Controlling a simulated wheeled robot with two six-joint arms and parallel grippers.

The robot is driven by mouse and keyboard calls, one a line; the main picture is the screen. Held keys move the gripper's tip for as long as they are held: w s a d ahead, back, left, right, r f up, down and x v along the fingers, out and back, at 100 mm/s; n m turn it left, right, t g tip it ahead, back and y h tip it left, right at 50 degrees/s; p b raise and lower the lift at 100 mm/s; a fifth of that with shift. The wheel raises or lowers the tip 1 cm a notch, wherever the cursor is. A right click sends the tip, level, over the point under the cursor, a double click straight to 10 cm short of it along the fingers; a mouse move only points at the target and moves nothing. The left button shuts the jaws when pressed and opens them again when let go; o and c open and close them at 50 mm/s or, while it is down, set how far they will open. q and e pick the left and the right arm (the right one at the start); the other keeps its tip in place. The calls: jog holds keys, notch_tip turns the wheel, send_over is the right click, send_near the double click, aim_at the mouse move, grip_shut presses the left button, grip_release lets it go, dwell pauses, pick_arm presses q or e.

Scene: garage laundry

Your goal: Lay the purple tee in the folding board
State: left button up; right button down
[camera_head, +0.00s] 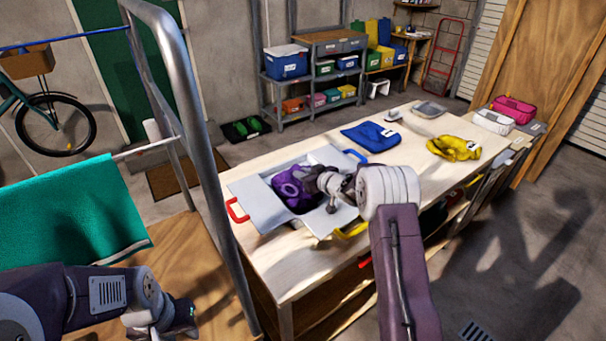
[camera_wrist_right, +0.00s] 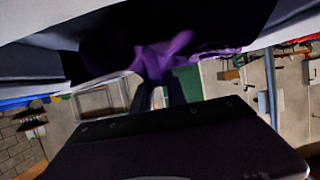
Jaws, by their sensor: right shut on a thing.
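The purple tee (camera_head: 290,190) is bunched over the middle of the folding board (camera_head: 247,194), a pale grey board with red, blue and yellow handles on the wooden table. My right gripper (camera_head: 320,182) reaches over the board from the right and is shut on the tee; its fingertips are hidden. In the right wrist view, purple cloth (camera_wrist_right: 165,55) shows just beyond the dark gripper body. I cannot tell how much of the tee touches the board. My left gripper (camera_head: 180,318) is at the lower left, away from the board, and its fingers are unclear.
A blue folded garment (camera_head: 371,136) and a yellow crumpled one (camera_head: 454,148) lie on the table (camera_head: 300,270) behind and right of the board. A metal rail (camera_head: 190,110) with a green cloth (camera_head: 70,215) stands at left. Bare tabletop lies between board and yellow garment.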

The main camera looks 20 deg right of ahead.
jog(key=shift+s+f, duration=0.1)
jog(key=shift+f, duration=0.1)
jog(key=c, duration=1.4)
grip_release()
jog(key=shift+f, duration=0.1)
jog(key=shift+o, duration=0.4)
jog(key=shift+f, duration=0.1)
jog(key=shift+r, duration=0.3)
jog(key=shift+s+d+r+p, duration=0.1)
jog(key=shift+s+r+p, duration=0.05)
jog(key=shift+r+p, duration=0.2)
jog(key=v, duration=1.1)
jog(key=shift+s+r, duration=0.2)
jog(key=shift+r, duration=0.15)
jog(key=shift+d, duration=0.1)
